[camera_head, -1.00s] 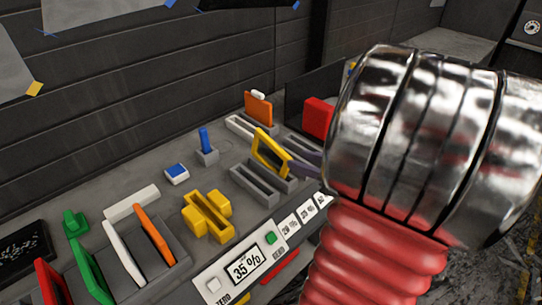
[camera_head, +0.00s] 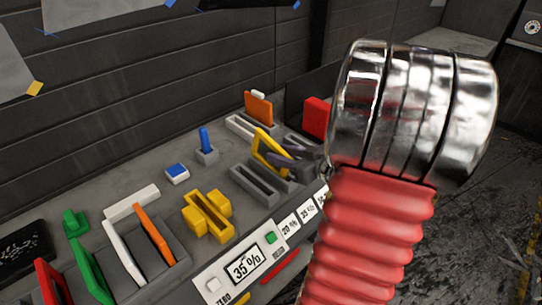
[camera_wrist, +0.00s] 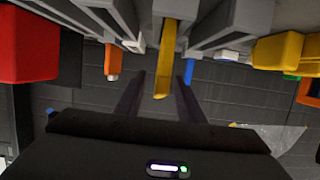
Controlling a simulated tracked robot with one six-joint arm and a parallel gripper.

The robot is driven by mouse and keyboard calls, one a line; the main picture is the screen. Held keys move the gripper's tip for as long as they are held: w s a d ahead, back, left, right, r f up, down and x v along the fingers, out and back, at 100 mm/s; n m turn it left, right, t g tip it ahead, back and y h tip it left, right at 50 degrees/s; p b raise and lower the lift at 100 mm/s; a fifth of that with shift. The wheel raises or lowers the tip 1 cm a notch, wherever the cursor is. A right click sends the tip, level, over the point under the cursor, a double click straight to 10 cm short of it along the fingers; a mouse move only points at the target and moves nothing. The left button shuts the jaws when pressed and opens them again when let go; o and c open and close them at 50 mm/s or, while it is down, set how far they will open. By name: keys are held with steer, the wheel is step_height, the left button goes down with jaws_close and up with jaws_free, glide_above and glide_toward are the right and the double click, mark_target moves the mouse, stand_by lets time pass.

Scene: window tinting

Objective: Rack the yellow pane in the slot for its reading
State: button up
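The yellow pane (camera_head: 262,143), a frame shape, stands tilted in a grey slot block (camera_head: 286,184), the second from the front. The pane also shows in the wrist view (camera_wrist: 166,60). I cannot tell how deep its lower edge sits. My gripper (camera_head: 286,150) is at the pane's right side; in the wrist view its two dark fingers (camera_wrist: 157,88) are apart, with the pane between them and gaps on both sides. The reader display (camera_head: 246,264) shows 35 %. Labels (camera_head: 308,211) on the bench front include 20 % and 35 %; the rightmost is partly hidden by my arm.
A yellow slotted fixture (camera_head: 208,215) stands behind the display. The front grey slot block (camera_head: 254,185) is empty. An orange piece (camera_head: 258,107) and a red block (camera_head: 317,117) stand behind. Orange, white, green and red panes are at the left. A dark wall borders the bench.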

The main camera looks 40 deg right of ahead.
steer(key=shift+f+x, duration=0.15)
steer(key=shift+x, duration=1.15)
steer(key=shift+f+x, duration=0.15)
steer(key=shift+x, duration=1.15)
steer(key=shift+s+a, duration=0.1)
steer(key=shift+c, duration=0.4)
jaws_close()
